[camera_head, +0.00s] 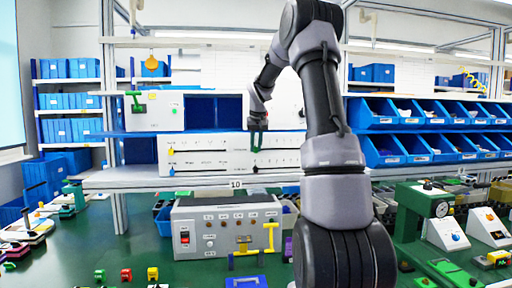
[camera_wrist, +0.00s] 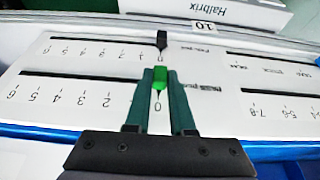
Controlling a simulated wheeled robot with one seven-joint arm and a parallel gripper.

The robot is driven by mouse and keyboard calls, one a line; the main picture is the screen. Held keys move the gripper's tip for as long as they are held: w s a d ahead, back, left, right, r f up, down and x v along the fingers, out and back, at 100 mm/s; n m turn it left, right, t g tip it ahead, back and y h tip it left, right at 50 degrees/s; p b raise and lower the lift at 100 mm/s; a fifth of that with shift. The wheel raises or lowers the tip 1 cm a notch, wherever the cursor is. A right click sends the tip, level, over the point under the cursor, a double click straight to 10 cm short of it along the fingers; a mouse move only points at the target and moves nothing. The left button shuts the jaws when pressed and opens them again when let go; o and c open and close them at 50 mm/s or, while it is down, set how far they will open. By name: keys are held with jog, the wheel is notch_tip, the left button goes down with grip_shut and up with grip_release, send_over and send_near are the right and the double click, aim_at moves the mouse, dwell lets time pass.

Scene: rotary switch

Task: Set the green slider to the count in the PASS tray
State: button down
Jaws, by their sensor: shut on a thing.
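The green slider (camera_wrist: 159,78) sits at the 0 end of its numbered scale on a white panel (camera_head: 205,158), which also shows in the wrist view (camera_wrist: 60,75). The wrist view shows the panel upside down, with the numbers rising to 6 toward the left. My gripper (camera_wrist: 160,82), also in the head view (camera_head: 256,145), has its dark green fingers shut on the green slider. The left finger hides part of the scale near 1. The PASS tray and its contents cannot be made out for certain.
A black slider (camera_wrist: 161,40) stands at 0 on the parallel scale close by. A grey control box (camera_head: 225,228) stands below the shelf. Small green, red and yellow pieces (camera_head: 126,275) lie on the green table. Blue bins (camera_head: 385,150) line the right.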

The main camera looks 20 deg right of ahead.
jog(key=s+d, duration=0.1)
jog(key=d, duration=0.5)
jog(key=shift+s, duration=0.35)
jog(key=c, duration=0.8)
grip_release()
jog(key=shift+o, duration=0.2)
jog(key=shift+r, duration=0.1)
jog(key=v, duration=1)
jog(key=shift+s+r, duration=0.2)
jog(key=shift+r, duration=0.05)
jog(key=shift+a, duration=0.1)
